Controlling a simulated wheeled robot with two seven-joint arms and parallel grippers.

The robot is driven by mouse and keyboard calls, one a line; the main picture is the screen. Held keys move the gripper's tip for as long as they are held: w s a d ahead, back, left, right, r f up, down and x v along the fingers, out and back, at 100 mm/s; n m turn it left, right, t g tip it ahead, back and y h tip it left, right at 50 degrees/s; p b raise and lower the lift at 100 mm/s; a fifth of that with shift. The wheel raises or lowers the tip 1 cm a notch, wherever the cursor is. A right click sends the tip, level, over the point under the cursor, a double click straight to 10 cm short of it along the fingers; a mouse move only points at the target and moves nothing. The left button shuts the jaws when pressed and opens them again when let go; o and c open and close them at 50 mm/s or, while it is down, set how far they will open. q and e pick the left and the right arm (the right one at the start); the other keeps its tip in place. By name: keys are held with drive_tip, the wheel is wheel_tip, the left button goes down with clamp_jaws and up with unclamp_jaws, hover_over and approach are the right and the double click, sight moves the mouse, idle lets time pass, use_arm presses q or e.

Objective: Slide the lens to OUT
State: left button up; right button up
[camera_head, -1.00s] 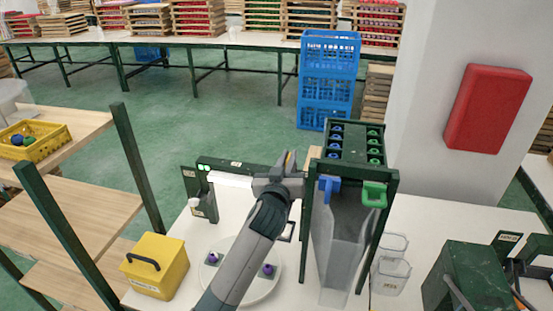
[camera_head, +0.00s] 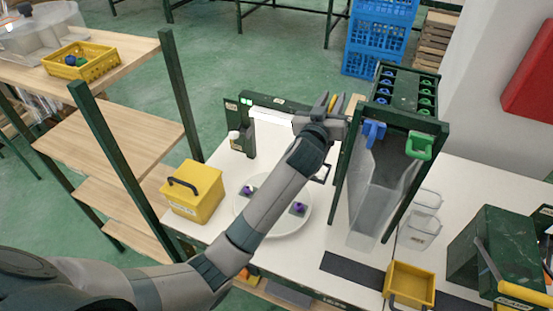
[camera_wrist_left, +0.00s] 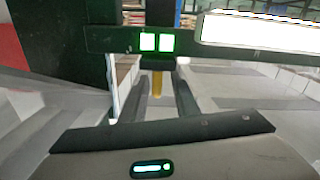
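My left gripper (camera_head: 327,103) is at the right end of a dark green bar frame (camera_head: 262,100) with two green lights and a white lit strip (camera_head: 270,117). Its fingers are apart; a yellow upright piece shows between them, with gaps at both sides in the left wrist view (camera_wrist_left: 160,95). I cannot tell whether that piece (camera_wrist_left: 157,84) belongs to the lens. The lit strip crosses the upper right of the wrist view (camera_wrist_left: 255,31). A small dark frame (camera_head: 322,173) stands below the gripper, partly hidden by my arm; no OUT label is readable. My right gripper is out of view.
A white round plate (camera_head: 290,222) with purple pieces lies under my left arm. A yellow box (camera_head: 193,191) is left of it. A tall green rack with a clear chute (camera_head: 375,195) stands close right of the gripper. A yellow bin (camera_head: 410,284) sits at the front.

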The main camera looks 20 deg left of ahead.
use_arm(q)
drive_tip(key=a+p, duration=0.1)
drive_tip(key=a, duration=0.9)
drive_tip(key=shift+a+f, duration=0.1)
drive_tip(key=s+b, duration=0.4)
drive_tip(key=s, duration=1.3)
drive_tip(key=s+a+f+g+y, duration=0.1)
drive_tip(key=s+f+g, duration=0.3)
drive_tip(key=f, duration=0.9)
drive_tip(key=shift+s+a+f+m+g, duration=0.2)
drive_tip(key=shift+s+m+g, duration=0.15)
drive_tip(key=shift+s, duration=1.15)
